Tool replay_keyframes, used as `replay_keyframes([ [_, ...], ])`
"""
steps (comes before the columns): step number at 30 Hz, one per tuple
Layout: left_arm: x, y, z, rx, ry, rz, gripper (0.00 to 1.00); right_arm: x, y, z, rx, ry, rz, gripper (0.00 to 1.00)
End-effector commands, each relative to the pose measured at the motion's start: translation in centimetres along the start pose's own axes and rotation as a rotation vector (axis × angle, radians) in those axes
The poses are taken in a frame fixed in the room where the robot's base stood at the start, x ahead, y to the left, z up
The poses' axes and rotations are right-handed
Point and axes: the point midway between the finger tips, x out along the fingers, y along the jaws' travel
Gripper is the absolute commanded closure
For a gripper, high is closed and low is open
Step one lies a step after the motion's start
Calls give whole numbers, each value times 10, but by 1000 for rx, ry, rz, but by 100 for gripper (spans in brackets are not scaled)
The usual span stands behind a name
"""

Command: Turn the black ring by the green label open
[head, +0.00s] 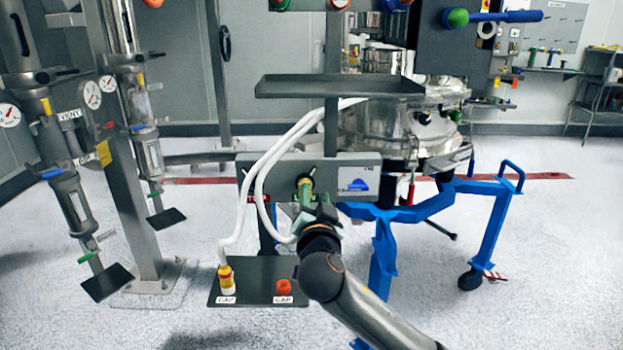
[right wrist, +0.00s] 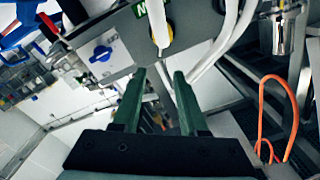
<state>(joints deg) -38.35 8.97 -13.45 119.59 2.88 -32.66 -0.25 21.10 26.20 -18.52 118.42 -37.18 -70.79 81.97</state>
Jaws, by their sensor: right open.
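In the right wrist view a green label (right wrist: 141,9) with white lettering sits on the grey panel at the top edge, partly cut off. Just right of it is a yellow and white fitting (right wrist: 161,30) with dark parts around it; I cannot clearly make out the black ring. In the head view the fitting (head: 305,181) shows at the panel's middle, partly behind my gripper. My right gripper (right wrist: 160,74) has two green fingers, apart and empty, with the fitting just beyond their tips. In the head view the right gripper (head: 308,194) is in front of the panel. My left gripper is out of view.
The grey panel (head: 270,170) also carries a blue handle (head: 358,186). White hoses (head: 262,175) hang left of my arm. Below is a dark shelf (head: 250,293) with yellow and red caps. A blue wheeled frame (head: 440,200) stands right; clear floor lies farther right.

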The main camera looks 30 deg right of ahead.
Motion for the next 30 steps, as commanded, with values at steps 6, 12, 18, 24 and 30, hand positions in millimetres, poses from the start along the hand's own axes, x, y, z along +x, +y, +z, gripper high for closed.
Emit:
replay_keyframes([
  [6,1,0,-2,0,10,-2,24,44,0,0,-5,2,1,57],
  [12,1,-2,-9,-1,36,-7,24,78,1,0,-3,1,2,57],
  [18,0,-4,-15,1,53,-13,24,96,0,0,-2,-1,1,57],
  [24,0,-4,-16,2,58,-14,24,102,0,1,-2,-3,-1,57],
  [30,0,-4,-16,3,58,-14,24,102,0,1,-2,-3,-1,57],
])
